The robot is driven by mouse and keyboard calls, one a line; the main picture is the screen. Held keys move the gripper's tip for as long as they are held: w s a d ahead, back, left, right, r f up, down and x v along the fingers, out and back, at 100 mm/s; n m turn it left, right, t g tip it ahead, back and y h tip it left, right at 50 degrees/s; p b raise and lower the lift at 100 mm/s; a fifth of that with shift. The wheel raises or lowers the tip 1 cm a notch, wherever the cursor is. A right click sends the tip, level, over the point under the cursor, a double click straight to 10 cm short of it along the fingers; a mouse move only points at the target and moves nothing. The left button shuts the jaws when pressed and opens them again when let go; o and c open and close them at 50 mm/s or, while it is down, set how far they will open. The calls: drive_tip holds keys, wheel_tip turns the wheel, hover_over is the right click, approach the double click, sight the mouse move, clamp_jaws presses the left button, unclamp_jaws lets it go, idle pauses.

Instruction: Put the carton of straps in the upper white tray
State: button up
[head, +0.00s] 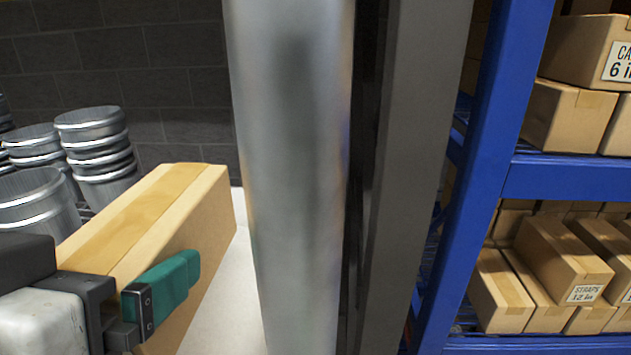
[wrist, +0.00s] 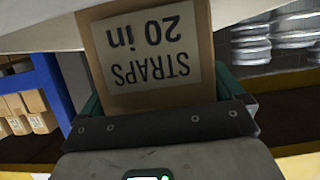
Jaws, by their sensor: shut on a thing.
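The carton of straps (head: 165,225) is a long brown box with a tape strip along its top. In the wrist view its end label, upside down, reads "STRAPS 20 in" (wrist: 150,55). My gripper (wrist: 160,97) is shut on it, with green fingers on both sides. In the head view one green finger lies against its near side; the other finger is hidden. A white surface (head: 246,285) shows beyond and below the carton, and a pale surface (wrist: 35,35) shows in the wrist view. I cannot tell if either is the upper white tray.
A blue shelf rack (head: 570,180) with several cartons (head: 568,265) stands at the right. Several metal duct pieces (head: 95,150) are stacked at the left, before a dark block wall (head: 150,60). A grey metal column (head: 295,180) blocks the middle of the head view.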

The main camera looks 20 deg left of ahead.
drive_tip(key=shift+f, duration=2.15)
drive_tip(key=o, duration=1)
drive_tip(key=shift+c, duration=0.2)
drive_tip(key=b+v, duration=0.2)
drive_tip(key=v, duration=0.9)
drive_tip(key=shift+b, duration=0.3)
drive_tip(key=shift+f, duration=0.1)
